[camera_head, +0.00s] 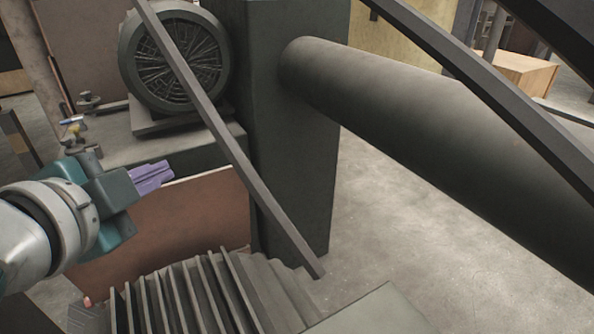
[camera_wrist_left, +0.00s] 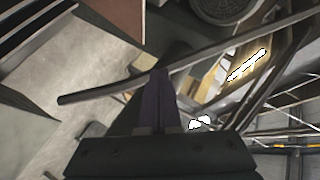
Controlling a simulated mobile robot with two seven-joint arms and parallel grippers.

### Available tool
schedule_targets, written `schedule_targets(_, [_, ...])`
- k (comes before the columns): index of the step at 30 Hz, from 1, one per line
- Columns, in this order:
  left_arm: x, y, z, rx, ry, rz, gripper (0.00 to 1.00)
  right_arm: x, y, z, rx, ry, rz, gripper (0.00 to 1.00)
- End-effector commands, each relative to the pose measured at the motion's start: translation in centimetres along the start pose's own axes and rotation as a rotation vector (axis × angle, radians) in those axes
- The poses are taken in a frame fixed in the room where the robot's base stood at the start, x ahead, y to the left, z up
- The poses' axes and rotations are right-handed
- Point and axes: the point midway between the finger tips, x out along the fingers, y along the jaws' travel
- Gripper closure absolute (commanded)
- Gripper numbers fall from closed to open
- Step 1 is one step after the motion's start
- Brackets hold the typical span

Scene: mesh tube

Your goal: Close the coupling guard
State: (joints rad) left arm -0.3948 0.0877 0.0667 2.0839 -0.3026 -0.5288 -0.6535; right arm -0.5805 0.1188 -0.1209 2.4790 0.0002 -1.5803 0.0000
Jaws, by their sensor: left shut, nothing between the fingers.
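My left gripper (camera_head: 170,173) comes in from the left in the head view, with a teal body and purple fingers. The fingers are together with nothing between them. They point right, toward a long dark bar (camera_head: 222,135) that slants down across the view. In the left wrist view the shut purple fingers (camera_wrist_left: 160,80) overlap a dark bar (camera_wrist_left: 105,94) in the picture; I cannot tell whether they touch it. I cannot tell for sure which part is the coupling guard. My right gripper is not in view.
A motor with a round grille (camera_head: 172,62) stands on a grey base behind my left gripper. A thick dark tube (camera_head: 420,120) runs right from a dark column (camera_head: 290,190). Ribbed fins (camera_head: 190,295) lie below. Another bar (camera_head: 480,85) crosses the upper right. Bare floor (camera_head: 390,225) shows under the tube.

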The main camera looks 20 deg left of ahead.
Motion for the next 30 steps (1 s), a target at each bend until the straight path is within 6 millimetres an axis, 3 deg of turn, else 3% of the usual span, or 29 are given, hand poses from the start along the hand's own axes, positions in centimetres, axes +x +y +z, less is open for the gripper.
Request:
schedule_targets(1, [2.1,3.2,1.8,0.053,0.025,-0.042,1.00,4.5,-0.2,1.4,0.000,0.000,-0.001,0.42])
schedule_targets(9, [7.3,9.0,4.8,0.377,0.160,-0.284,1.00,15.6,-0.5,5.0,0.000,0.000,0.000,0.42])
schedule_targets(12, [8.4,10.7,5.3,0.479,0.198,-0.359,1.00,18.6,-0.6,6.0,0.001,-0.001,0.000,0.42])
schedule_targets(18, [9.2,12.3,5.6,0.598,0.241,-0.448,1.00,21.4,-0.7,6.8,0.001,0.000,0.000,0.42])
schedule_targets(25, [10.4,11.6,4.8,0.618,0.250,-0.465,1.00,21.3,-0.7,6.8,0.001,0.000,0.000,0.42])
schedule_targets(30, [13.2,10.4,3.6,0.616,0.250,-0.466,1.00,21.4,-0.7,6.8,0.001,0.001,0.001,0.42])
